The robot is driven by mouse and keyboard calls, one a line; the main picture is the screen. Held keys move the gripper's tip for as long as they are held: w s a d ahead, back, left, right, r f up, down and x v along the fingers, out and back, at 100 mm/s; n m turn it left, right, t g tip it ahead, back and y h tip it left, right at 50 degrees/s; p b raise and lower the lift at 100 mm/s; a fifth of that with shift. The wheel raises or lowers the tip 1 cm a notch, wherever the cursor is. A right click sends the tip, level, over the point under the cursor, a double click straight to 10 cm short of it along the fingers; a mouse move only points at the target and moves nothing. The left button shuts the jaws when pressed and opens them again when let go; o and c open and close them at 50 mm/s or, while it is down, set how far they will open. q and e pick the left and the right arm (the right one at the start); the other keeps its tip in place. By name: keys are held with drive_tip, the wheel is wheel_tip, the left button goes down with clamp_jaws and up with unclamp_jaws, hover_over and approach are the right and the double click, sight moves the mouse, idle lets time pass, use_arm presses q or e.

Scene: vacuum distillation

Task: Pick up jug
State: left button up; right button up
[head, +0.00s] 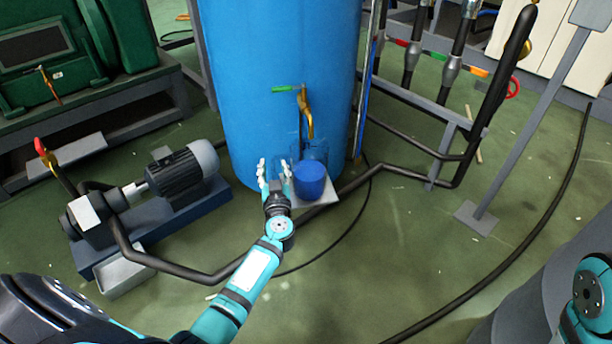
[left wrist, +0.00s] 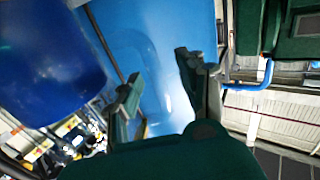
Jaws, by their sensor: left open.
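The blue jug (head: 310,180) stands upright on a small grey plate (head: 318,204) at the foot of the large blue tank, below a brass tap. Its upper part looks clear and is hard to make out against the tank. In the left wrist view a dark blue rounded body, apparently the jug (left wrist: 45,60), fills the upper left. My left gripper (head: 275,172) is open and empty, just left of the jug and apart from it. Its two fingers (left wrist: 158,80) show spread in the left wrist view, with the jug outside them. My right gripper is not in view.
The blue tank (head: 275,75) stands close behind the jug. The brass tap (head: 305,110) with a green handle hangs above it. A motor pump (head: 180,172) stands at left. A black pipe (head: 400,172) runs beside the jug. The green floor at right is mostly clear.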

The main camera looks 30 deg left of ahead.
use_arm(q)
clamp_jaws()
idle(0.3)
drive_tip(key=shift+r, duration=0.1)
drive_tip(key=shift+r, duration=0.15)
